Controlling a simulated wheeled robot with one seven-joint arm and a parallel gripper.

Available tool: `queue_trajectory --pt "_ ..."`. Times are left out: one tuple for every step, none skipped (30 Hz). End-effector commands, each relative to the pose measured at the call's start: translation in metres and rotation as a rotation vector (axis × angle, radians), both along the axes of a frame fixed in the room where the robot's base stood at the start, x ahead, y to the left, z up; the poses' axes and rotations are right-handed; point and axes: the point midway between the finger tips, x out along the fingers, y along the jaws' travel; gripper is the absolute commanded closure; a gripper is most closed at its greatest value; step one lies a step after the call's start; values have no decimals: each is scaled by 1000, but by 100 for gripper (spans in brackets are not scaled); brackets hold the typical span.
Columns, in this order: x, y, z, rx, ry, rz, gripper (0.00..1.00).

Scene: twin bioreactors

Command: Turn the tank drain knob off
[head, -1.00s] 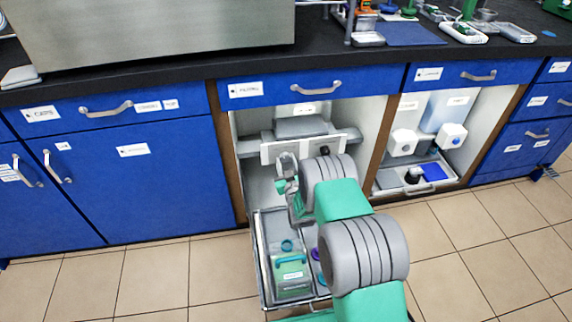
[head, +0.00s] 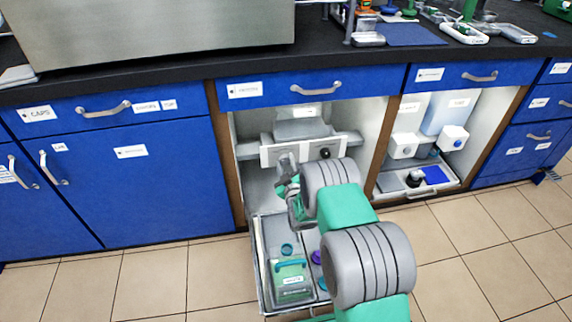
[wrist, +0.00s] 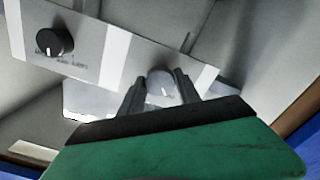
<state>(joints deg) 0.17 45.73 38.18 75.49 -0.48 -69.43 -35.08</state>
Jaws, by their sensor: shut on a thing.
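A pale control panel (head: 272,155) sits inside the open middle cabinet. In the wrist view it runs at a slant and carries two knobs. A grey round knob (wrist: 161,84) with a white pointer line sits between the two fingers of my gripper (wrist: 160,90), which is shut on it. A black knob (wrist: 55,41) stands apart to the left in the wrist view, and shows at the panel's right side in the head view (head: 325,153). The print by the knobs is too small to read. In the head view my gripper (head: 288,172) is at the panel's lower edge, hiding the grey knob.
A pulled-out tray (head: 257,262) below my arm holds a green container with a teal handle (head: 291,278) and a purple-capped item (head: 316,257). The right cabinet holds white containers (head: 453,138) above another tray (head: 430,193). Blue drawers (head: 300,88) and the black counter are above.

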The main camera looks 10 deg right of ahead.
Motion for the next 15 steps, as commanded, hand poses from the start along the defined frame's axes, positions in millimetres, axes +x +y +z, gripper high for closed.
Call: queue_trajectory --pt "-1 1 -3 -1 6 1 100" --pt "-1 1 -3 -1 6 1 100" --pt "-1 1 -3 -1 6 1 60" --pt "-1 1 -3 -1 6 1 58" --pt "-1 1 -3 -1 5 0 55" --pt "-1 0 -2 -1 4 1 52" --pt "-1 0 -2 -1 4 1 49" --pt "-1 0 -2 0 4 1 47" --pt "-1 0 -2 0 3 1 44" --pt "-1 0 -2 0 3 1 41" --pt "-1 0 -1 0 3 1 39" --pt "-1 0 -1 0 3 1 39" --pt "-1 0 -1 0 2 0 39" --pt "0 0 -1 0 1 0 39" --pt "0 0 -1 0 1 0 39"
